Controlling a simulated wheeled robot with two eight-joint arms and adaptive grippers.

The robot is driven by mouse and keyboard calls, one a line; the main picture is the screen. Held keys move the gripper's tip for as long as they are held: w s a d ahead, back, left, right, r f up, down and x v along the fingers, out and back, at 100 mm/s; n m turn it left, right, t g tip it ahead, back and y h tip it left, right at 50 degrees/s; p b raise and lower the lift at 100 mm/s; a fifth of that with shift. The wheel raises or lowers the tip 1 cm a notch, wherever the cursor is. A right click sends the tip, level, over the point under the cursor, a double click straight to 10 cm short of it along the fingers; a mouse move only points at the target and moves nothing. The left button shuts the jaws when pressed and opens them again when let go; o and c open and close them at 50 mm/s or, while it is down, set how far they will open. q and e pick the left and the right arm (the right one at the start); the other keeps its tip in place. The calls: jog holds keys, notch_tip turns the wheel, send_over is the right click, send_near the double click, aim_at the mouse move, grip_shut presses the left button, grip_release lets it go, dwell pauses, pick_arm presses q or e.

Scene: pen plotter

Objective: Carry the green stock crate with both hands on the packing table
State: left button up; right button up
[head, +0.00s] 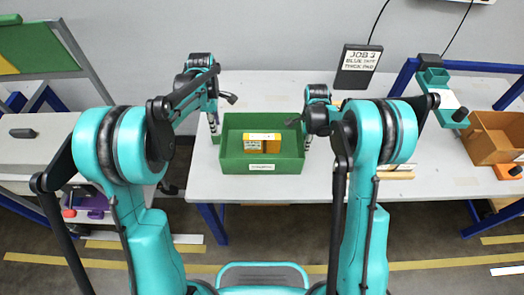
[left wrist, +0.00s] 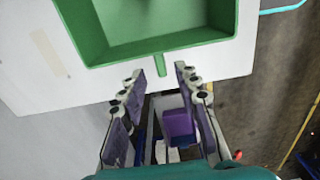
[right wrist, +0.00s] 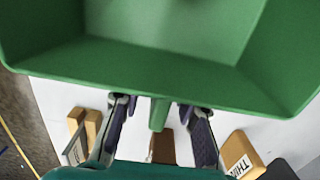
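The green stock crate (head: 232,163) stands on the white packing table (head: 330,187), with a yellow-orange labelled box (head: 262,146) inside. My left gripper (head: 213,128) is at the crate's left side. In the left wrist view, its open fingers (left wrist: 159,73) stand either side of the crate's small green handle tab (left wrist: 161,68), with gaps on both sides. My right gripper (head: 305,132) is at the crate's right side. In the right wrist view, its fingers (right wrist: 154,108) are open, with the other green tab (right wrist: 158,114) between them. Neither gripper visibly grips its tab.
A dark sign reading "JOB 3 BLUE DOT THICK PAD" (head: 358,60) stands at the back. A brown bin (head: 498,138) is at the far right. Wooden blocks, one labelled "THIN" (right wrist: 243,155), lie right of the crate. The table behind the crate looks clear.

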pick_arm(q)
notch_tip(320, 180, up, 2)
jog(key=shift+r, duration=0.35)
pick_arm(e)
jog(key=shift+r, duration=0.15)
notch_tip(320, 180, up, 12)
jog(key=shift+f, duration=0.15)
pick_arm(q)
jog(key=shift+r, duration=0.1)
